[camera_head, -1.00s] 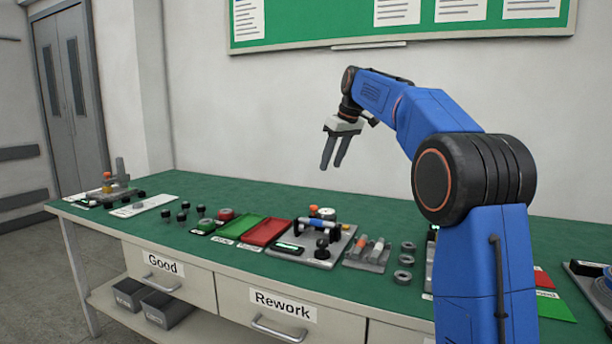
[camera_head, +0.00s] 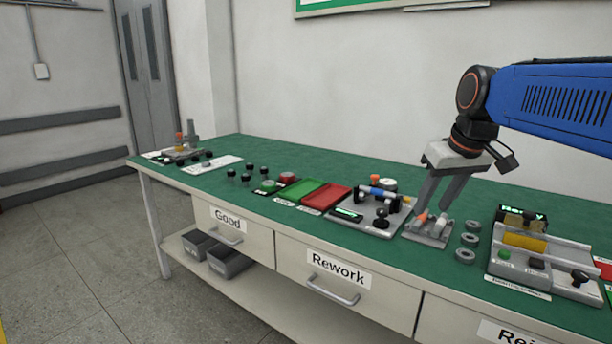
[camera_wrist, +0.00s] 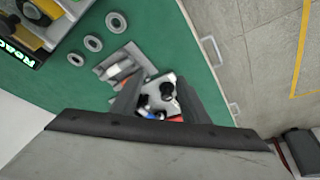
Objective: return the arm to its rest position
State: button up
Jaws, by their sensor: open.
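My gripper (camera_head: 437,208) is open and points down above the workbench, at the right in the head view. Its fingers overlap the small grey holder (camera_head: 428,232) in the picture; I cannot tell the exact height between them. Nothing shows between the fingers. My blue arm reaches in from the right edge. In the wrist view my gripper (camera_wrist: 170,75) shows its two spread fingers, with the holder (camera_wrist: 122,64) and the grey fixture plate (camera_wrist: 168,97) below.
The green-topped bench (camera_head: 236,158) holds a red tray (camera_head: 326,197), a green tray (camera_head: 297,189), grey rings (camera_head: 469,239) and a station with a yellow cylinder (camera_head: 525,241). Drawers labelled Good (camera_head: 228,219) and Rework (camera_head: 338,268) are shut. Floor (camera_head: 90,255) at the left is free.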

jog(key=s+d+f+m+h, duration=0.1)
jog(key=s+f+m, duration=0.1)
jog(key=s+f, duration=1.8)
jog(key=shift+s, duration=0.95)
